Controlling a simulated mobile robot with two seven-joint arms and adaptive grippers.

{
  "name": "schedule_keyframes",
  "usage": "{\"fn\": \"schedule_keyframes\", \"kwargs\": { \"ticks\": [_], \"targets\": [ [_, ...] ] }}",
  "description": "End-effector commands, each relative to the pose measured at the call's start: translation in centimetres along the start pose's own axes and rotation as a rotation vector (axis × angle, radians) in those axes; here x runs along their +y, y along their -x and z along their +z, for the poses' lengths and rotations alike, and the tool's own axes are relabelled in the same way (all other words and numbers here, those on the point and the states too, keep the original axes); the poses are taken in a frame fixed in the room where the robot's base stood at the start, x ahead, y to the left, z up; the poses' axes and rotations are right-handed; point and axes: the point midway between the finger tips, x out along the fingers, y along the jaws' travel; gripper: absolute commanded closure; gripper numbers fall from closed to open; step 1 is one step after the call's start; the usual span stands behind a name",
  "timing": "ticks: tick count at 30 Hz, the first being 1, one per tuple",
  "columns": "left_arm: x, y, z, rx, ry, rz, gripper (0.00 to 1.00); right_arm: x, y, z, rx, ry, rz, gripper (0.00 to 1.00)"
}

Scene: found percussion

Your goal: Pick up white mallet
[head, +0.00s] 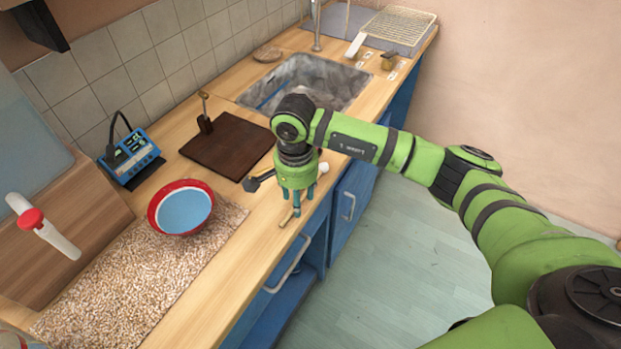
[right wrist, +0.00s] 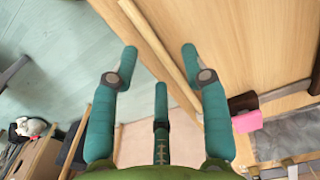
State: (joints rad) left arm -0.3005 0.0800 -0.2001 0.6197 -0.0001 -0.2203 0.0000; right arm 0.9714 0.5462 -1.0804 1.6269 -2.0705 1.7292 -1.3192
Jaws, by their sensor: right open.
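The white mallet (head: 323,168) lies at the front edge of the wooden counter in the head view. Its round white head shows just right of my right gripper (head: 293,203), and a pale wooden stick end (head: 286,218), seemingly its handle, shows below the fingers. The gripper hides the middle. In the right wrist view my right gripper (right wrist: 158,58) is open, and a pale stick (right wrist: 170,45), which looks like the handle, runs between its spread fingers. Contact cannot be told. My left gripper is not in view.
A dark board (head: 228,148), a red-rimmed bowl (head: 182,207) on a speckled mat (head: 125,290), and a blue device (head: 131,158) stand further left. The sink (head: 310,80) is behind. Open floor lies right.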

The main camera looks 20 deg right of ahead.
Motion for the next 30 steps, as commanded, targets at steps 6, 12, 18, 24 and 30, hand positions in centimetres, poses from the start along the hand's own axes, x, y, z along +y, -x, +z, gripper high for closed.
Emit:
{"fn": "schedule_keyframes", "kwargs": {
  "ticks": [6,12,18,24,30],
  "targets": [
    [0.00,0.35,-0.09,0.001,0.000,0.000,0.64,0.01,-1.27,-0.04,0.001,0.000,-0.001,0.54],
    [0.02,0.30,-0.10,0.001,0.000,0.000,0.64,0.00,-1.26,-0.03,0.001,0.001,-0.001,0.74],
    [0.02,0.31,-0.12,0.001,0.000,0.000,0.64,0.00,-1.23,-0.03,0.001,0.001,-0.001,1.00],
    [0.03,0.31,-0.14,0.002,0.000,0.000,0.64,0.00,-1.21,-0.04,0.001,0.000,-0.001,1.00],
    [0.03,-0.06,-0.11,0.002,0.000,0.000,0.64,-0.06,-0.64,-0.06,0.001,0.001,-0.003,1.00]
  ]
}}
